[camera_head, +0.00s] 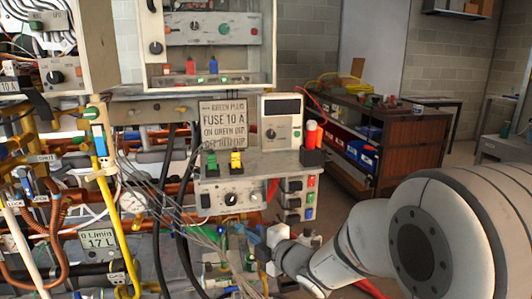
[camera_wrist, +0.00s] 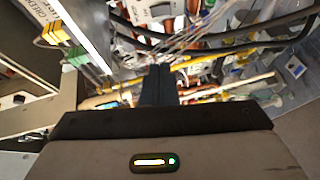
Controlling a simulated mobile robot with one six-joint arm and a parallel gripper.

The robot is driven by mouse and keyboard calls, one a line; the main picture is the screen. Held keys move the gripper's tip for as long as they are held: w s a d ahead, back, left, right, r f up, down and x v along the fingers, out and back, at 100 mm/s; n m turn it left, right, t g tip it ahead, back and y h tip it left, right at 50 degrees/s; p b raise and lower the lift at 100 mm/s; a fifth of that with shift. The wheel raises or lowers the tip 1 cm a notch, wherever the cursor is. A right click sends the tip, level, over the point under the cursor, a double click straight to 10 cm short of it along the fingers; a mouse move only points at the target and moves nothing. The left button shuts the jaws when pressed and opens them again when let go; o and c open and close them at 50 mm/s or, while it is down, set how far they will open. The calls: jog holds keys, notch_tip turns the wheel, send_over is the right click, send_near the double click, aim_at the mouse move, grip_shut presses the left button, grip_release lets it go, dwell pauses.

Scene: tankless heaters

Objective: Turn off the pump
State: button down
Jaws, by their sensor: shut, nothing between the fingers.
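I cannot tell which part is the pump or its switch. A grey control panel (camera_head: 252,193) on the rig has a black round knob (camera_head: 231,198) and dark switches. Above it stands a white box (camera_head: 282,122) with a dark display and a small knob. My gripper (camera_wrist: 158,72) has its dark fingers together and empty in the wrist view, over a clutter of pipes and cables. In the head view my arm reaches in from the lower right, and its end is below the control panel, near the cables. The fingertips there are too small to make out.
Grey cables (camera_head: 185,222) and black hoses run close to my gripper. A yellow pipe (camera_head: 104,185) and copper pipes are at the left. A brown cabinet (camera_head: 390,150) stands behind at the right.

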jog(key=s+d+r+m+g+h+p, duration=0.1)
jog(key=s+d+r+m+h+p, duration=0.3)
jog(key=d+m, duration=0.35)
jog(key=s+d+r+m+g+h+p, duration=0.1)
jog(key=s+d+r+m+h+p, duration=0.1)
jog(key=d+r+m+h+p, duration=0.35)
jog(key=s+d+r+m+g+p, duration=0.1)
jog(key=s+d+m+g+p, duration=0.1)
jog(key=s, duration=0.7)
jog(key=s+d+r+m+g+h+p, duration=0.1)
jog(key=s+d+r+m+g+p, duration=0.1)
jog(key=s+m, duration=0.7)
jog(key=d+g+p, duration=0.1)
jog(key=g+p, duration=0.1)
jog(key=g, duration=0.1)
jog(key=shift+m+g, duration=0.3)
jog(key=shift+g, duration=0.1)
jog(key=shift+d+r, duration=0.1)
